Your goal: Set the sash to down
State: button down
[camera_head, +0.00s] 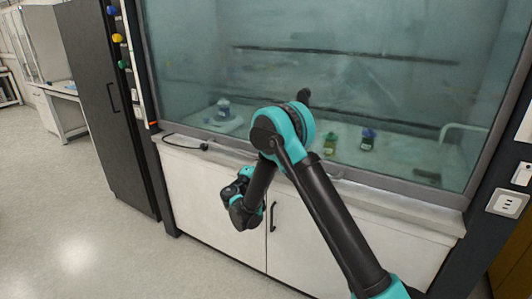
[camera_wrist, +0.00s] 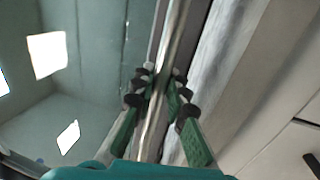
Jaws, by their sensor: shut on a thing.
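The fume hood's sash (camera_head: 350,60) is a wide bluish glass pane in a grey frame. Its bottom rail (camera_head: 405,189) runs just above the pale front ledge; I cannot tell whether any gap is left between them. In the wrist view, a long, narrow metal bar (camera_wrist: 152,125) on the sash's lower edge runs between the fingers of my gripper (camera_wrist: 161,76). The green fingers with black joints are shut on this bar, one on each side.
Behind the glass stand a green bottle (camera_head: 330,144), a blue-capped bottle (camera_head: 368,139) and a blue-topped vessel (camera_head: 224,108). White cupboard doors (camera_head: 305,235) are below the ledge. A dark tall cabinet (camera_head: 105,100) stands at left. The floor (camera_head: 75,215) at left is clear.

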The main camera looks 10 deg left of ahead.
jog(key=shift+f, duration=0.3)
jog(key=c, duration=1.5)
grip_release()
jog(key=v, duration=1.2)
